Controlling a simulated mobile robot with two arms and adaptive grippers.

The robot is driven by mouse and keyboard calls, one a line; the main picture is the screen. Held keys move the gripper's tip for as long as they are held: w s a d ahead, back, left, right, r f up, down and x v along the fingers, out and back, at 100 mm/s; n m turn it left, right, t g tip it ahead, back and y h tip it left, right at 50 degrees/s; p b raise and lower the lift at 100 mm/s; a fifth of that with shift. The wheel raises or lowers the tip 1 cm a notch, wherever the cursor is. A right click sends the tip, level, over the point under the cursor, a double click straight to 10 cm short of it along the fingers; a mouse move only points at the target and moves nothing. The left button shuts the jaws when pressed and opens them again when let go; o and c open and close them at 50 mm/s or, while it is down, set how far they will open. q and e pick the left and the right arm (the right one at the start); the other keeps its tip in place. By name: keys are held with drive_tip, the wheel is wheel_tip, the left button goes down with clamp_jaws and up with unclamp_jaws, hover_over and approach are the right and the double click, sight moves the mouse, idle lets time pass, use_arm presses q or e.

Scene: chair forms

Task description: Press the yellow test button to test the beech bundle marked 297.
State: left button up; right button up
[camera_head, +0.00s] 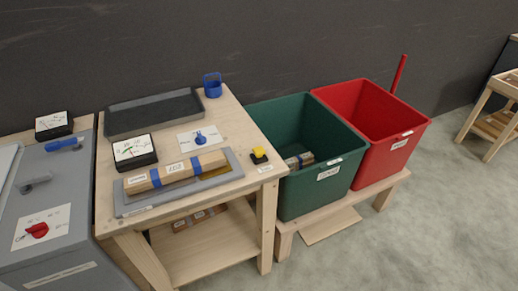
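A yellow test button (259,152) on a black base sits at the right front corner of the wooden table (232,116). A beech bundle (175,171) with blue bands and white labels lies on a grey plate (222,178), left of the button. The number on its label is too small to read surely. A white-faced dial gauge (134,151) stands behind the bundle's left end. Neither of my grippers is in view.
A dark tray (153,114), a blue cup (212,86) and a card with a blue knob (200,138) are on the table. Right of it stand a green bin (291,117) holding a bundle and a red bin (372,128). A grey cabinet (62,213) stands left.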

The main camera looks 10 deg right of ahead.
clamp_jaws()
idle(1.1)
